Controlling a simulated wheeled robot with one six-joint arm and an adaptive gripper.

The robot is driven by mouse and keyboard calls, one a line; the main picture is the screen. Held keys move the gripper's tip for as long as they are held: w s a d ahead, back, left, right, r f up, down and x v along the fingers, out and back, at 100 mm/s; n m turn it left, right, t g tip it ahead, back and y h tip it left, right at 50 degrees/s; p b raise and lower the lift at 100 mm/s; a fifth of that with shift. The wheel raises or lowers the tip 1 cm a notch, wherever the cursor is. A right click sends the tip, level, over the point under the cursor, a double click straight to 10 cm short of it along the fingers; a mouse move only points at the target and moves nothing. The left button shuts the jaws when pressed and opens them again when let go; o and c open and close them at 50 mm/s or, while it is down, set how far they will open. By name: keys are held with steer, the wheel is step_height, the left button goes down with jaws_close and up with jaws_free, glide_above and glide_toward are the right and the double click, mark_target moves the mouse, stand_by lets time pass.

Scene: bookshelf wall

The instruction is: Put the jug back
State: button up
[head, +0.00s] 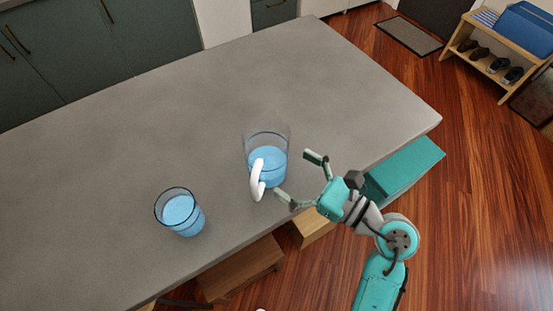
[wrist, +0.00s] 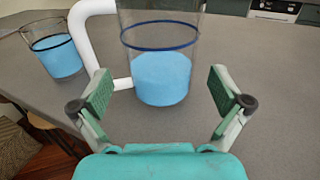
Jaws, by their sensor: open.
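The jug (head: 268,158) is clear, with blue liquid inside, a dark ring line and a white handle on its near side. It stands upright on the grey counter (head: 200,110). In the wrist view the jug (wrist: 162,75) is straight ahead, with its white handle (wrist: 85,40) on the left. My gripper (head: 297,175) is open and empty, just right of the jug in the head view. In the wrist view its fingers (wrist: 162,92) are spread wide, with the jug beyond and between them; I cannot tell that either touches it.
A clear glass (head: 180,212) of blue liquid stands left of the jug, near the counter's front edge; the wrist view shows it too (wrist: 55,50). Wooden stools (head: 240,268) sit below that edge. The counter behind the jug is clear. A shoe rack (head: 500,60) stands far right.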

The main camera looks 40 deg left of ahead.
steer(key=shift+d, duration=2.8)
steer(key=s+d+m+t+h, duration=0.2)
steer(key=s+d+m+t, duration=0.35)
steer(key=m, duration=0.55)
steer(key=s+d+m+t+h, duration=0.1)
steer(key=s+d+m+t, duration=0.1)
steer(key=d+m+t, duration=0.7)
steer(key=s+d+m+t+h, duration=0.25)
steer(key=m+t, duration=0.35)
steer(key=m, duration=0.7)
steer(key=s+d+f+m+g+h, duration=0.2)
steer(key=s+d+f+m+h, duration=0.3)
steer(key=m, duration=0.5)
steer(key=s+d+f+m+g+h, duration=0.3)
steer(key=s+d+f+m+h, duration=0.2)
steer(key=s+m, duration=0.4)
steer(key=shift+d+f+m+g+h, duration=0.35)
steer(key=shift+d+m+h, duration=0.25)
steer(key=shift+m+h, duration=0.55)
